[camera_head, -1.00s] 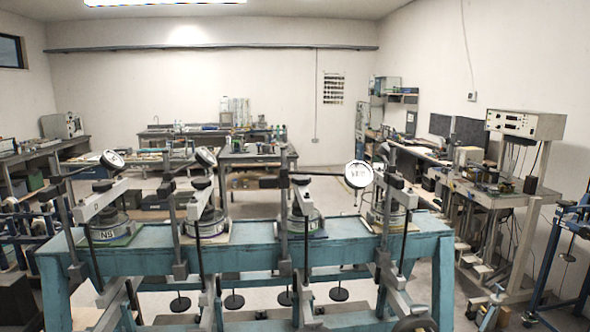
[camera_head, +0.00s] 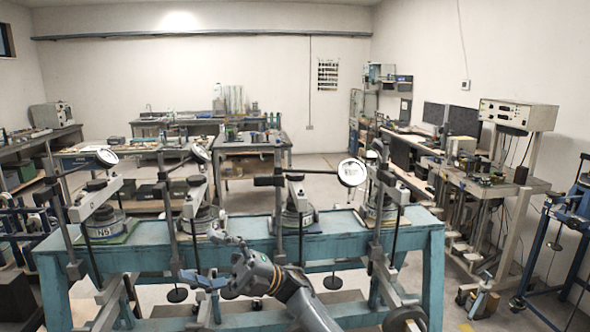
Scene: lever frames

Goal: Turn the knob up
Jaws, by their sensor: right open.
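A teal bench (camera_head: 340,238) carries a row of lever frames with upright posts and pale lever arms. Black knob-like caps show on top of the frames, one at the left (camera_head: 96,185), one in the middle left (camera_head: 196,180) and one in the middle (camera_head: 295,177). I cannot tell which one is the task's knob. My right gripper (camera_head: 203,258) reaches in from the bottom, in front of the bench's front beam. Its fingers are spread, empty and pointing left. It is below the caps and appears apart from them. My left gripper is not in view.
A dark handwheel (camera_head: 405,319) is at the bottom right. Hanging rods and black discs (camera_head: 332,282) are under the bench. Side tables with instruments (camera_head: 518,114) line the right wall.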

